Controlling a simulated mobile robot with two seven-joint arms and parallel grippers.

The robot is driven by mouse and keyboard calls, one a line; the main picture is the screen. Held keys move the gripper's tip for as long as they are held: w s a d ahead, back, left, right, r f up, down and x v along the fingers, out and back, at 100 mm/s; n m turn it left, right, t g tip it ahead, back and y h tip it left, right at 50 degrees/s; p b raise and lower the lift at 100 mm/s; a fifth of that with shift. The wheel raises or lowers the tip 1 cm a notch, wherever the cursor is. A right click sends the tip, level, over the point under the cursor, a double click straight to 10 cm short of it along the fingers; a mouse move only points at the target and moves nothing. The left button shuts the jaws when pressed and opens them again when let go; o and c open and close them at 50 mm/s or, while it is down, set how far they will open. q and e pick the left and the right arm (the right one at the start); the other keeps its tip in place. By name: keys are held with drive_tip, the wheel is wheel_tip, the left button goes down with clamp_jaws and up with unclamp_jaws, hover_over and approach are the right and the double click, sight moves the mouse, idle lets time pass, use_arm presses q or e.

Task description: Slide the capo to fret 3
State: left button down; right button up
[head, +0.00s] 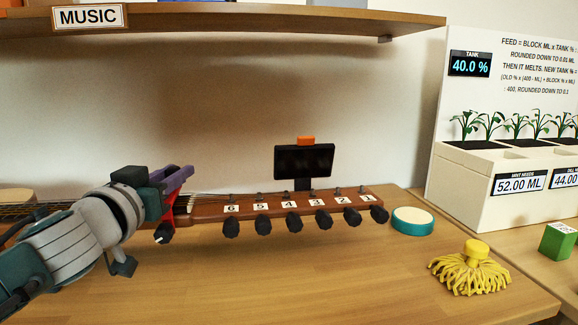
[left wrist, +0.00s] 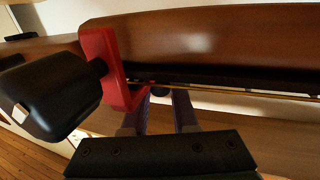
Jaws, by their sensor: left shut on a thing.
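The guitar neck (head: 205,208) lies across the table, its headstock toward the right with tuning pegs labelled 6 to 1. The red capo (head: 172,186) with a black knob (head: 163,233) sits around the neck close to the headstock end. My left gripper (head: 165,186), with purple fingers, is at the capo and shut on it. In the left wrist view the red capo (left wrist: 102,62) is beside the finger tips, and the neck's dark wood runs across the top. My left arm hides much of the fretboard, and I cannot read which fret the capo is at.
A black tuner screen (head: 304,160) stands behind the headstock. A teal round tin (head: 411,221), a yellow mop-like item (head: 472,268) and a green block (head: 557,240) lie to the right. A shelf (head: 250,18) overhangs the back. The front table is clear.

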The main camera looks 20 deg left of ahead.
use_arm(q)
drive_tip(key=s+a, duration=0.2)
drive_tip(key=a, duration=0.1)
drive_tip(key=s+a, duration=0.1)
drive_tip(key=shift+a, duration=0.35)
drive_tip(key=c, duration=0.7)
unclamp_jaws()
drive_tip(key=shift+s+d+p, duration=0.15)
drive_tip(key=shift+s+p, duration=0.2)
drive_tip(key=shift+s, duration=0.05)
drive_tip(key=p+v, duration=0.1)
drive_tip(key=v, duration=0.8)
